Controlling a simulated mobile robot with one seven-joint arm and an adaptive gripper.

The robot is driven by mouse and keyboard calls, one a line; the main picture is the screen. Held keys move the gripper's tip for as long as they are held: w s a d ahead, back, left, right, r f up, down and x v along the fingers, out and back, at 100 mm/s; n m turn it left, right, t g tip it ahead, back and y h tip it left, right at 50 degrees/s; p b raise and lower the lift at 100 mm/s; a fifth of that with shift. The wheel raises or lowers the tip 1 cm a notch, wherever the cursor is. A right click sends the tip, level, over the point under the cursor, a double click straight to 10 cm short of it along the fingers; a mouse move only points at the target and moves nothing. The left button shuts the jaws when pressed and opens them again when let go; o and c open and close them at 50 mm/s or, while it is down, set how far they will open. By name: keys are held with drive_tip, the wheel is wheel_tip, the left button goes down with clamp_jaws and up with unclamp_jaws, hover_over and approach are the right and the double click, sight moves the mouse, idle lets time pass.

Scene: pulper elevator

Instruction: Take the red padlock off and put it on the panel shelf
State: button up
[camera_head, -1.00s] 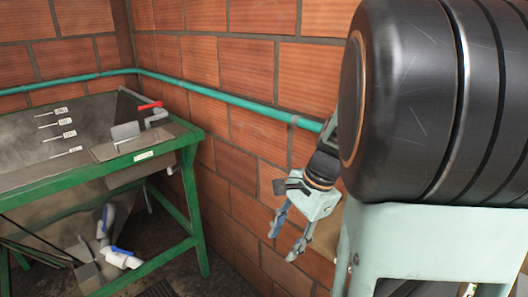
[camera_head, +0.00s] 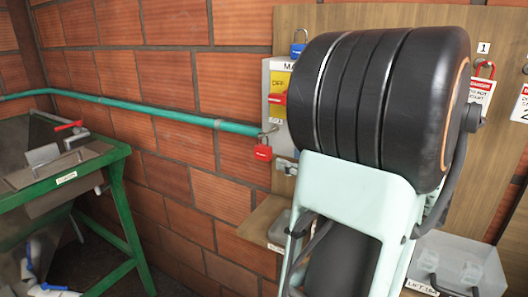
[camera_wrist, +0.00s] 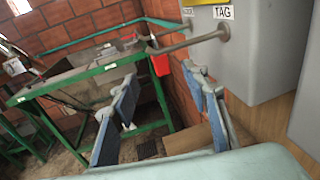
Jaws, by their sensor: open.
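The red padlock (camera_head: 263,150) hangs at the left side of the grey switch box (camera_head: 266,85), just below the green pipe, in the head view. In the wrist view a red body, likely the same padlock (camera_wrist: 160,64), hangs below a bent metal rod. My gripper (camera_wrist: 160,78) is open and empty, its blue-grey fingers on either side of the red body in the picture; the depth between them cannot be told. My arm hides the gripper in the head view. The wooden panel shelf (camera_head: 262,225) is below the switch box, partly hidden by my arm.
A blue padlock (camera_head: 298,46) is above the switch box. A red padlock (camera_head: 485,68) with a danger tag hangs at right. A green-framed steel tank (camera_head: 75,172) stands left. The green pipe (camera_head: 170,114) runs along the brick wall.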

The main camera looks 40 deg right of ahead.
sight(270, 151)
drive_tip(key=x, duration=0.4)
drive_tip(key=shift+w+a, duration=0.1)
drive_tip(key=shift+a, duration=0.05)
drive_tip(key=x, duration=0.2)
drive_tip(key=p+x, duration=0.1)
drive_tip(key=x, duration=0.2)
drive_tip(key=shift+w+r+p, duration=0.3)
drive_tip(key=shift+w+p, duration=0.05)
drive_tip(key=shift+p, duration=0.05)
clamp_jaws()
